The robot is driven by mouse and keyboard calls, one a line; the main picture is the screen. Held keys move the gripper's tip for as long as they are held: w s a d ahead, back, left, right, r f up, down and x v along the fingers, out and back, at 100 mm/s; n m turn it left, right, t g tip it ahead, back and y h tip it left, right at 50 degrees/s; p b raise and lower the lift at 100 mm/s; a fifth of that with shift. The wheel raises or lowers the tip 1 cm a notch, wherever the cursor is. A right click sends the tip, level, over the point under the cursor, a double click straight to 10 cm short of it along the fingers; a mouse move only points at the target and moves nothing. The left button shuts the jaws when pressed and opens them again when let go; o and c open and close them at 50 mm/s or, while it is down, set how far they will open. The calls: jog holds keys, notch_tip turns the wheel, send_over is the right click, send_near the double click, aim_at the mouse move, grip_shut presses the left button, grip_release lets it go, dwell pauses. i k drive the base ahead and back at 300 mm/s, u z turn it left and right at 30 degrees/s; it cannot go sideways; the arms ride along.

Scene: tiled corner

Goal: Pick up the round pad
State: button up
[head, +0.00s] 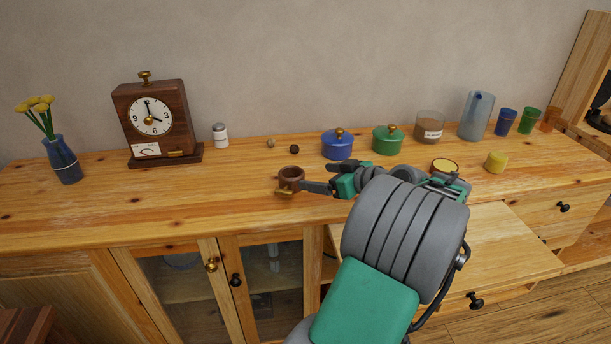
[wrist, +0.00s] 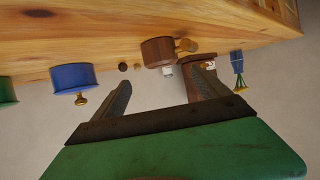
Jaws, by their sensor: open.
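A round, flat yellow disc with a dark rim (head: 445,165), the only thing I see that looks like a round pad, lies on the wooden counter right of the green pot, partly hidden by my arm. It is not in the wrist view. My gripper (head: 315,187) is low over the counter and points left, away from the disc. Its two fingers are apart and empty in the wrist view (wrist: 163,88). A brown cup with a brass-coloured handle (head: 290,176) is just beyond the fingertips; it also shows in the wrist view (wrist: 158,51).
A blue pot (head: 338,146) and green pot (head: 387,141) stand behind my gripper. A clock (head: 152,120) and vase (head: 63,160) are left. The left front counter is clear.

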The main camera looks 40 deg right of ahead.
aim_at(495, 162)
jog(key=z, duration=2.7)
